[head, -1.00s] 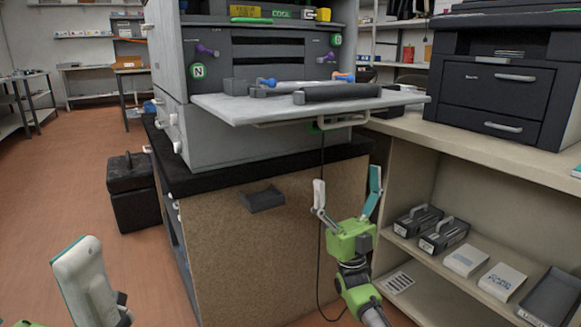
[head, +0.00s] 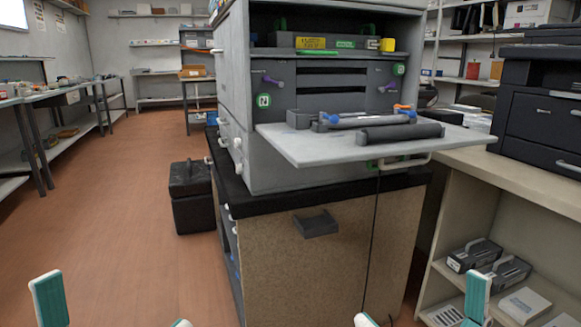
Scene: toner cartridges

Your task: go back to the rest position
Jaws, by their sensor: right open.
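The grey printer (head: 232,100) stands on a cabinet with a black top, and its front flap (head: 300,148) is folded down. A dark roller-like part (head: 402,132) and a bar with blue and orange ends (head: 375,120) lie on the flap. Only the fingertips of my grippers show, at the bottom edge. My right gripper (head: 421,308) is open, its fingers wide apart, with nothing seen between them. My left gripper (head: 115,310) also has its fingers wide apart, with nothing seen between them. The rest of both grippers is cut off by the frame.
Black cartridges with handles (head: 474,255) and white boxes (head: 525,304) sit on the low shelf at right. A black box (head: 190,197) stands on the floor left of the cabinet. The floor (head: 110,215) at left is clear.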

